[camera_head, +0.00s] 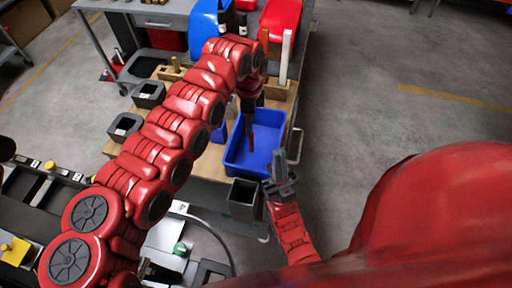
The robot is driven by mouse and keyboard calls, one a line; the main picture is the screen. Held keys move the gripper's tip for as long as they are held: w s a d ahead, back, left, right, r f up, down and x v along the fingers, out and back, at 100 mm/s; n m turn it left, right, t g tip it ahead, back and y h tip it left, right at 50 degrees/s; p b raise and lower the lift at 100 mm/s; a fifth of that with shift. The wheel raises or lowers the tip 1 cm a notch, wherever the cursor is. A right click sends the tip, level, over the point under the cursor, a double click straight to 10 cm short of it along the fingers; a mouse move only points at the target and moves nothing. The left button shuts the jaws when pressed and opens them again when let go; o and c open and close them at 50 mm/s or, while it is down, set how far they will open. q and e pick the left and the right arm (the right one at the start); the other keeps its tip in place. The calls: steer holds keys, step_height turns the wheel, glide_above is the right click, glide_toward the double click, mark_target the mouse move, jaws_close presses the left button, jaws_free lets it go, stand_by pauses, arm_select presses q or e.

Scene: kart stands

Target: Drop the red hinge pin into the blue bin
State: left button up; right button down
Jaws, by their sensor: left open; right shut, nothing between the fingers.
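The blue bin (235,160) stands on the wooden bench top in the middle of the head view. My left arm arches over from the left, and my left gripper (250,110) points down over the bin with its jaws open. A narrow dark red piece (251,137) shows below it, against the inside of the bin. It looks like the red hinge pin, but I cannot tell whether it touches the gripper or the bin floor. My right gripper (281,166) is shut and empty, beside the bin's near right corner.
A dark grey open box (243,199) stands just in front of the blue bin. Small black holders (149,94) sit left of my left arm. An upright white bar (286,58) stands behind the bin. The floor to the right is clear.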

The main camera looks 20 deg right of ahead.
arm_select(q)
steer(key=shift+r, duration=0.25)
step_height(320, 180, up, 17)
steer(key=b, duration=0.1)
steer(key=shift+f, duration=0.15)
stand_by(0.4)
